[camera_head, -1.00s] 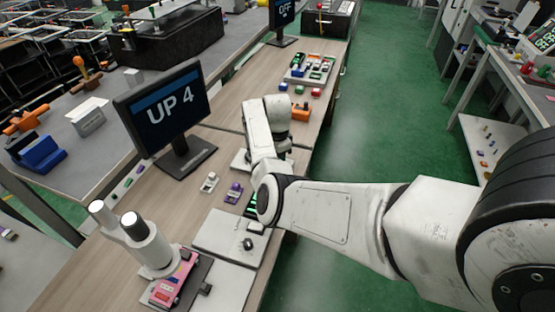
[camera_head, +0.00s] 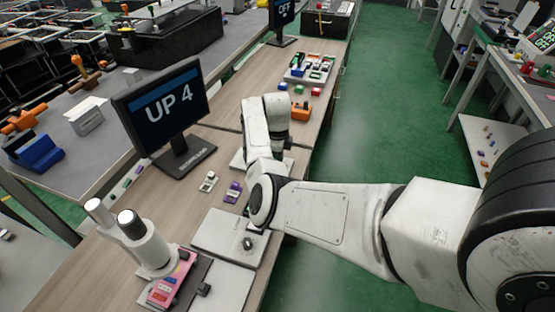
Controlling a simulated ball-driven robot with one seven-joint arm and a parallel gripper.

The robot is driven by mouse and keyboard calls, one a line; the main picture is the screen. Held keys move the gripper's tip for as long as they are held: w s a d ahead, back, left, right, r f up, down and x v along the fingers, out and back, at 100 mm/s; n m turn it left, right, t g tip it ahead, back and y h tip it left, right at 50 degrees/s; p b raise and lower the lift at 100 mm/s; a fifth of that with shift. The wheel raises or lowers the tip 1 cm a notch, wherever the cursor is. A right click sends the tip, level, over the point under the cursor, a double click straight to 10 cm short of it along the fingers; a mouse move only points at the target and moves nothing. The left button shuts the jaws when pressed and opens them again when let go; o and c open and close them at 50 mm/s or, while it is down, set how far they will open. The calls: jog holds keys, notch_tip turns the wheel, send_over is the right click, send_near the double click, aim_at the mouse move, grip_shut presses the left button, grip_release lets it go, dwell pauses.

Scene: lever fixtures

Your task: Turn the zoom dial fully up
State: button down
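A monitor (camera_head: 165,108) on a dark stand reads "UP 4" on a blue and black screen. In front of it, a pale flat plate (camera_head: 215,232) carries a small dark round knob (camera_head: 248,243). A white two-tube instrument (camera_head: 148,245) stands at the lower left, with a pink labelled part (camera_head: 165,290) and a dark side knob (camera_head: 204,290). I cannot tell from any label which knob is the zoom dial. My white arm reaches in from the right and bends over the bench beyond the plate. My gripper's fingers are hidden behind the arm.
Small purple (camera_head: 233,192) and white (camera_head: 208,182) items lie between the monitor and my arm. An orange block (camera_head: 300,110) and a tray of coloured parts (camera_head: 308,68) are farther along the bench (camera_head: 225,150). Green floor (camera_head: 385,120) is open to the right.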

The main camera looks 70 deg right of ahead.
jog(key=shift+r+m, duration=0.1)
jog(key=shift+m, duration=0.3)
jog(key=c, duration=0.9)
grip_release()
notch_tip(320, 180, up, 11)
jog(key=shift+f, duration=0.15)
jog(key=shift+f, duration=0.1)
